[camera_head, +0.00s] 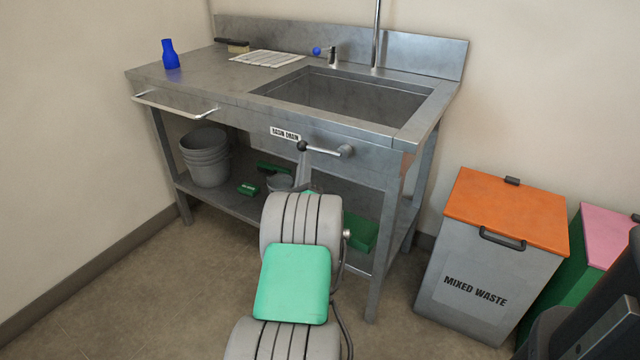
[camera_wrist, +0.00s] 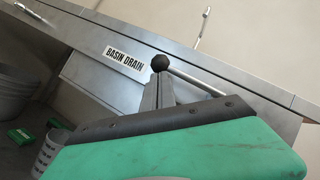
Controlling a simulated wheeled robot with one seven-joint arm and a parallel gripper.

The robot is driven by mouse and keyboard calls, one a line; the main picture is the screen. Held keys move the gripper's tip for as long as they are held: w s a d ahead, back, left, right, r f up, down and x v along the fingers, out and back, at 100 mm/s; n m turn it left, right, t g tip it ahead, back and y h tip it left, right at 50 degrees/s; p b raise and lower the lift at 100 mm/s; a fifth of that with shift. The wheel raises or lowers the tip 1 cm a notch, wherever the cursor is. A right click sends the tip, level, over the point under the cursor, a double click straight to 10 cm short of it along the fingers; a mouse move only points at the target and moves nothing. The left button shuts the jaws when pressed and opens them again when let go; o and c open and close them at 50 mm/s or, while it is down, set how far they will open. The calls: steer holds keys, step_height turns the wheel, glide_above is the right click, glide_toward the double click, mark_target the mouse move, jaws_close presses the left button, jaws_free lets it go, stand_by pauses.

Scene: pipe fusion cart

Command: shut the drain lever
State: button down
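The drain lever (camera_head: 322,150) is a thin metal rod on the sink's front panel. It lies nearly level, with its black ball knob (camera_head: 302,145) at the left and its pivot (camera_head: 346,151) at the right. The "BASIN DRAIN" label (camera_head: 285,134) is just left of and above the knob. In the wrist view the knob (camera_wrist: 159,63) stands at the tips of my gripper (camera_wrist: 158,78), whose grey fingers are close together. My gripper also shows just below the knob in the head view (camera_head: 303,158). Whether the fingers touch or hold the knob is unclear.
A towel bar (camera_head: 175,107) sticks out from the bench front, left of the lever. Grey buckets (camera_head: 205,158) stand on the lower shelf (camera_head: 228,199). A mixed waste bin (camera_head: 480,270) with an orange lid stands right of the bench. A blue bottle (camera_head: 170,55) is on top.

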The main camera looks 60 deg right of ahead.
steer(key=shift+d+r, duration=0.1)
steer(key=shift+r, duration=0.25)
steer(key=shift+f, duration=0.1)
steer(key=d+f+b+v, duration=0.1)
steer(key=b+v, duration=0.3)
steer(key=v, duration=0.2)
steer(key=f+b+v, duration=0.1)
steer(key=b+v, duration=0.4)
steer(key=v, duration=0.2)
steer(key=shift+s+d+f, duration=0.35)
